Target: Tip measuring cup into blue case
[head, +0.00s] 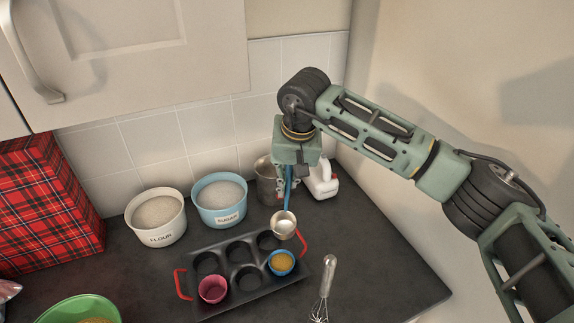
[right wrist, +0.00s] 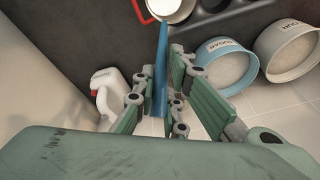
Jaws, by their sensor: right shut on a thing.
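My right gripper (head: 288,184) is shut on the blue handle of the measuring cup (head: 284,225). The handle also shows between the fingers in the right wrist view (right wrist: 161,70). The cup's round metal bowl hangs over the back right of the muffin tin and looks about level; its inside looks pale. The blue case (head: 281,262) sits in the front right cup of the dark muffin tin (head: 245,292) and holds a yellow-brown filling. The cup is behind it in the picture and apart from it. My left gripper is not in view.
A pink case (head: 212,289) sits in the tin's front left cup. The flour bowl (head: 156,216) and sugar bowl (head: 218,200) stand behind. A metal canister (head: 266,182) and white jug (head: 323,181) stand near the gripper. A whisk (head: 325,285) lies at front right; counter right of it is clear.

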